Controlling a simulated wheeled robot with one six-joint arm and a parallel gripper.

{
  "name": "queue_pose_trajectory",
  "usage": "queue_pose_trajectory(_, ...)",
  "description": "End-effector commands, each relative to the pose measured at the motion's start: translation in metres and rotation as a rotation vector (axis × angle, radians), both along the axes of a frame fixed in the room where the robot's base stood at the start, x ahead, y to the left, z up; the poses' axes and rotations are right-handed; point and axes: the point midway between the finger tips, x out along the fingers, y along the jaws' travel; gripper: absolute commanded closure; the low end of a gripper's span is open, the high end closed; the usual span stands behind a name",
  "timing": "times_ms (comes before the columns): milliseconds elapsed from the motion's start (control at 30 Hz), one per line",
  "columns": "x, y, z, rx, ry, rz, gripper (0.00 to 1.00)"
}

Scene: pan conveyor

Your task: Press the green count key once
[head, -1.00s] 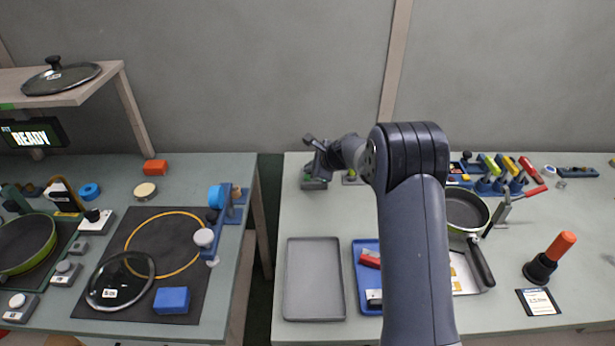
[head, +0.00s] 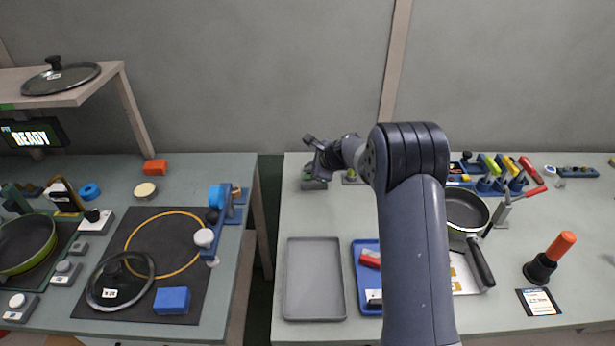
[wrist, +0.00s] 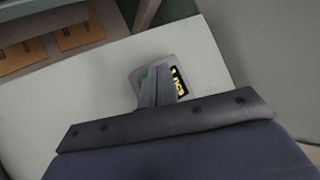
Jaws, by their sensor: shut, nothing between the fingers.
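The green count key (wrist: 144,76) shows as a small green patch on a grey counter box (wrist: 139,72) in the wrist view. The box has a dark display with yellow digits (wrist: 178,81), partly covered and not readable. My gripper (wrist: 157,78) is shut and empty. Its fingers lie across the box in the picture, just right of the key; I cannot tell whether they touch it. In the head view my gripper (head: 317,168) is at the back left of the right table, over the counter box (head: 314,184), which it largely hides.
A small box with a yellow-green top (head: 351,176) stands just right of the counter. A grey tray (head: 291,280) and a blue tray (head: 359,262) lie nearer. A pan (head: 466,211) is right of my arm. A gap separates the left table (head: 190,170).

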Motion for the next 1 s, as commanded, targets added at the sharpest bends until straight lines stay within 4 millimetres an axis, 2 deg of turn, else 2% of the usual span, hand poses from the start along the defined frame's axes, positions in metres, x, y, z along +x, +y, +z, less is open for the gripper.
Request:
queue_pose_trajectory(500,0.000,0.000,-0.009,0.000,0.000,0.000,1.00)
queue_pose_trajectory(1000,0.000,0.000,-0.010,0.000,0.000,0.000,1.00)
